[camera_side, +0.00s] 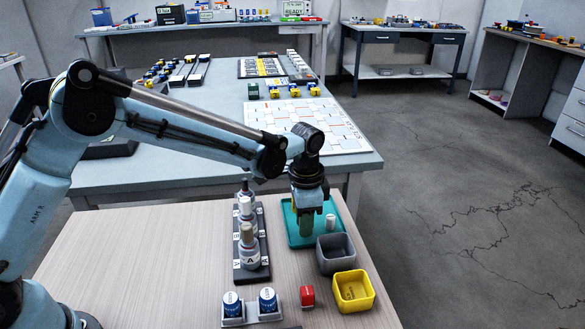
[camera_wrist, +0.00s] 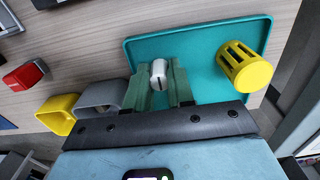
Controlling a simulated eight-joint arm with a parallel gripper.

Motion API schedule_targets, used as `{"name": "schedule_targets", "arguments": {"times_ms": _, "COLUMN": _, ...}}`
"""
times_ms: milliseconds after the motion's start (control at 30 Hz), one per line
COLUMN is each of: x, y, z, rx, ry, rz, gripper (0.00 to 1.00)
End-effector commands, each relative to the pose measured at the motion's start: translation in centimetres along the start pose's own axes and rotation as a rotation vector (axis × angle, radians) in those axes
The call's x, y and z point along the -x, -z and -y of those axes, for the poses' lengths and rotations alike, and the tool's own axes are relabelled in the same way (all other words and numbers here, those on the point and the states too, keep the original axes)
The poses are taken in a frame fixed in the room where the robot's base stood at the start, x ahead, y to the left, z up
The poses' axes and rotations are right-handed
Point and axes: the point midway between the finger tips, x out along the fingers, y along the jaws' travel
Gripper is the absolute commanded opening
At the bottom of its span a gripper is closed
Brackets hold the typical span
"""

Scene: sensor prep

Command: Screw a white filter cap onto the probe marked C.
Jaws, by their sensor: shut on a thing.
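My gripper (camera_side: 309,228) is low over the teal tray (camera_side: 293,228). In the wrist view its green fingers (camera_wrist: 159,88) are shut on a white cap (camera_wrist: 158,72) with a dark slot. A pale cylinder (camera_side: 330,222) shows beside the fingers in the side view; I cannot tell if it is the held cap. A dark rack (camera_side: 262,271) holds a row of probes. The front probe, marked A (camera_side: 250,260), has a tan top. The middle probe (camera_side: 246,212) has a white top. The rear probe (camera_side: 244,187) has a dark tip; its mark is unreadable.
A yellow slotted cap (camera_wrist: 245,66) is on the tray in the wrist view. A grey bin (camera_side: 336,254) and a yellow bin (camera_side: 353,291) stand in front of it. A red object (camera_side: 307,296) and two blue-and-white containers (camera_side: 249,306) are near the front. The wood left of the rack is clear.

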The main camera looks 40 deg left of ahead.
Motion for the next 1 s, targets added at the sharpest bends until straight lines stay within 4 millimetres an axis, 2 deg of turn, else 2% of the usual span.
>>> {"name": "schedule_targets", "arguments": {"times_ms": 600, "x": 3.4, "y": 0.0, "z": 0.0, "rx": 0.0, "ry": 0.0, "rz": 0.0, "gripper": 0.05}}
{"name": "schedule_targets", "arguments": {"times_ms": 1000, "x": 4.0, "y": 0.0, "z": 0.0, "rx": 0.0, "ry": 0.0, "rz": 0.0, "gripper": 0.05}}
